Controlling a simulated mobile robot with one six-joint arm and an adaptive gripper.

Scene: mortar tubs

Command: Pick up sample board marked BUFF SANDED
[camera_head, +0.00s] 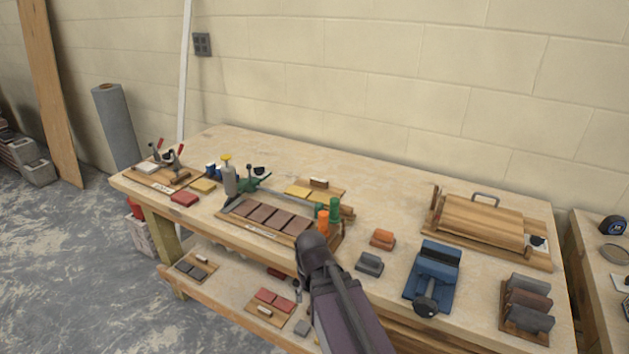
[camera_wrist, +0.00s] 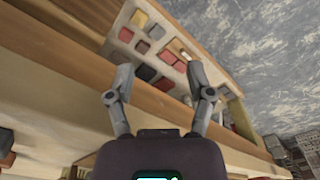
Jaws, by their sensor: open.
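My gripper (camera_wrist: 159,95) is open and empty in the wrist view, its two fingers wide apart above the bench edge and lower shelf. In the head view my arm reaches over the front of the bench, and its fingers are hard to make out. No marking BUFF SANDED is readable. A board with buff-yellow pieces (camera_head: 298,190) lies at the back middle of the bench top. On the lower shelf lie a board with grey pieces (camera_head: 190,269) and a board with red pieces (camera_head: 272,298). Reddish and dark pieces (camera_wrist: 167,57) show beyond the fingers in the wrist view.
The bench top (camera_head: 390,200) carries a tray of brown tiles (camera_head: 268,214), orange and green cylinders (camera_head: 323,222), a blue vise (camera_head: 433,274), a slatted wooden piece (camera_head: 482,222) and a rack of dark blocks (camera_head: 528,302). Its front edge overhangs the shelf. Floor is open at left.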

